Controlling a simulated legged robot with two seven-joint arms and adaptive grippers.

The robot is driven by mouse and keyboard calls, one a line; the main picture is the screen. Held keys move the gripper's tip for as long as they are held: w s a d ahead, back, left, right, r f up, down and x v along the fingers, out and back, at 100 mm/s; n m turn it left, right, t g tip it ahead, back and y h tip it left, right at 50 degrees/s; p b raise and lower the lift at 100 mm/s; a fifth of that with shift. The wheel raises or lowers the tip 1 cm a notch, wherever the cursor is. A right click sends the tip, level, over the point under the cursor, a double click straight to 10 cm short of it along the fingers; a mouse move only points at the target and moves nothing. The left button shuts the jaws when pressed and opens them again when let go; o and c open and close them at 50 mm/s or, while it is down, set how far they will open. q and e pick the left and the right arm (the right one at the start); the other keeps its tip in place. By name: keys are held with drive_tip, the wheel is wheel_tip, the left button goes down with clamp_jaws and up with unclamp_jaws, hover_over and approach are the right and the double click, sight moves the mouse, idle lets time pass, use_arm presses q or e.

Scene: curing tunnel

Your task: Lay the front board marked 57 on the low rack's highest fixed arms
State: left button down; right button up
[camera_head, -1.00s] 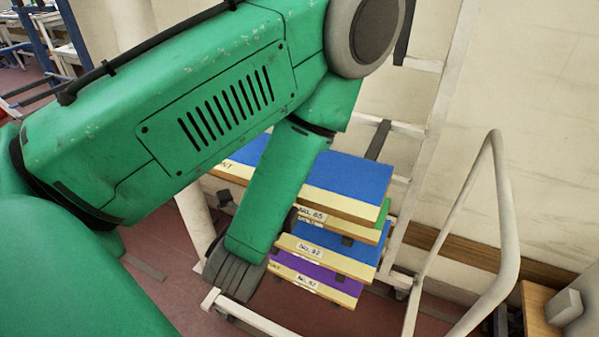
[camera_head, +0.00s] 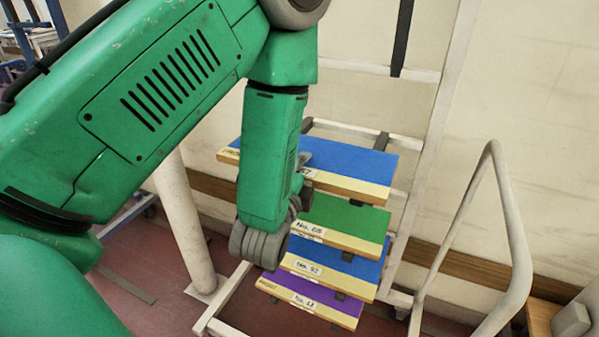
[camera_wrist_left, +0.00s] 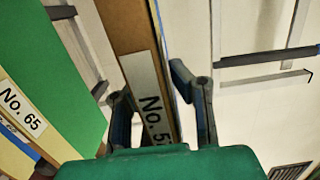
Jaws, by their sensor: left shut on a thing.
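The front board marked 57 (camera_head: 350,165) has a blue top and pale edge; its label is partly covered. My left gripper (camera_head: 303,172) is shut on its front edge and holds it above the other boards. The low rack (camera_head: 437,130) is a white frame. A dark arm (camera_head: 381,142) shows just behind the board; whether the board touches it I cannot tell. My right gripper is out of view.
Below are a green board No. 65 (camera_head: 345,218), a blue board (camera_head: 335,260) and a purple board (camera_head: 300,287). A dark bar (camera_head: 402,40) stands upright higher on the frame. A bent pale rail (camera_head: 512,220) stands at right; a pale post (camera_head: 182,225) at left.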

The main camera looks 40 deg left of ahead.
sight(330, 141)
use_arm(q)
drive_tip(key=shift+w+d+r, duration=0.15)
drive_tip(key=shift+w+d, duration=0.2)
drive_tip(key=shift+w, duration=0.25)
drive_tip(key=shift+w+d+r, duration=0.15)
drive_tip(key=shift+w+d, duration=0.15)
drive_tip(key=shift+w, duration=0.95)
drive_tip(key=w+a, duration=0.1)
drive_tip(key=w, duration=0.1)
drive_tip(key=w+a, duration=0.1)
drive_tip(key=shift+w+a+f, duration=0.25)
drive_tip(key=shift+w+a, duration=0.05)
drive_tip(key=shift+a, duration=0.05)
drive_tip(key=shift+w+d+r+b, duration=0.1)
drive_tip(key=shift+w+d+b, duration=0.15)
drive_tip(key=shift+w, duration=0.45)
drive_tip(key=shift+w+d+r, duration=0.1)
drive_tip(key=shift+w+d, duration=0.1)
drive_tip(key=shift+w, duration=0.5)
drive_tip(key=shift+w+a+b, duration=0.2)
drive_tip(key=shift+w+b, duration=0.1)
drive_tip(key=shift+w, duration=0.35)
drive_tip(key=shift+s+f+b, duration=0.1)
drive_tip(key=shift+f+b, duration=0.3)
drive_tip(key=shift+f, duration=0.35)
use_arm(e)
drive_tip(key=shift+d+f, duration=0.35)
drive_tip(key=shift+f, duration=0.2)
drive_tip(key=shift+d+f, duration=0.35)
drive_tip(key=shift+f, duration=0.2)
